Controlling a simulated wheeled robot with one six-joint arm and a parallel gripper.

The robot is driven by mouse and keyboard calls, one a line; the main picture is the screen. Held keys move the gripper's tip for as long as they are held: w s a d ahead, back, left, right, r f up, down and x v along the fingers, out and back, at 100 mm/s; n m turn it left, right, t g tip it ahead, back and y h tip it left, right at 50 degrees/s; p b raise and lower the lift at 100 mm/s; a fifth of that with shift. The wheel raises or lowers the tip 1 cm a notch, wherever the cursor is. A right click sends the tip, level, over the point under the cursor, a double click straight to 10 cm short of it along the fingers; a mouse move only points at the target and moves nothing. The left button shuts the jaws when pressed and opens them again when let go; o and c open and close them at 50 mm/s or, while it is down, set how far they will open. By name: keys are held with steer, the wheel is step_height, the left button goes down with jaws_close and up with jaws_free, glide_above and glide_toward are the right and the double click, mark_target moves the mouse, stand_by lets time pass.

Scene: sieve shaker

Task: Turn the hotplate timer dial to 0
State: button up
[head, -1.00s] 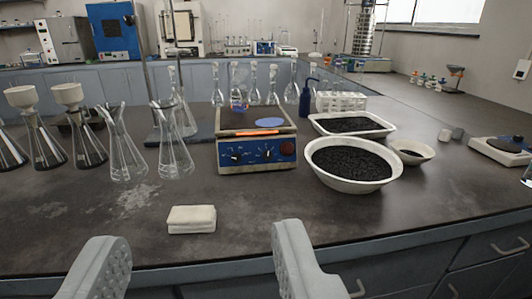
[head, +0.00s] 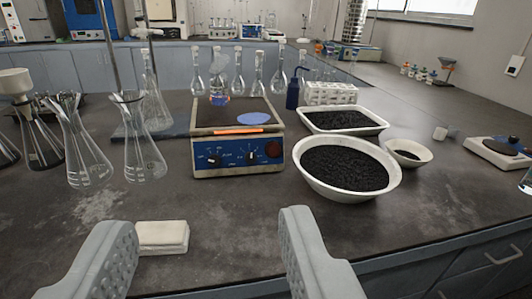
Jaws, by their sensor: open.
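The hotplate (head: 238,135) stands on the dark bench near the middle of the head view, with a blue front panel. Two dark dials show on that panel, a left dial (head: 214,161) and a right dial (head: 251,155). Their marks are too small to read, and I cannot tell which is the timer dial. A small flask with blue liquid (head: 219,97) is on the plate's back left. My gripper (head: 205,248) is open and empty, its two grey fingers at the bottom of the view, nearer to me than the hotplate and apart from it.
A white folded pad (head: 162,237) lies on the bench in front of the hotplate, near the left finger. Flasks (head: 135,150) crowd the left. A white bowl of black grains (head: 347,190) stands close on the right, with a tray (head: 378,131) behind it.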

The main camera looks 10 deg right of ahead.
steer(key=w+d+f+g, duration=0.1)
steer(key=w+d+f, duration=0.2)
steer(key=w, duration=0.5)
steer(key=w+d+f, duration=0.2)
steer(key=w+f, duration=0.2)
steer(key=w, duration=0.4)
steer(key=n+g+y, duration=0.1)
steer(key=g+y, duration=0.1)
steer(key=g, duration=0.1)
glide_toward(251, 159)
steer(key=x, duration=0.8)
steer(key=shift+w+f, duration=0.15)
steer(key=shift+w, duration=0.15)
steer(key=c, duration=1)
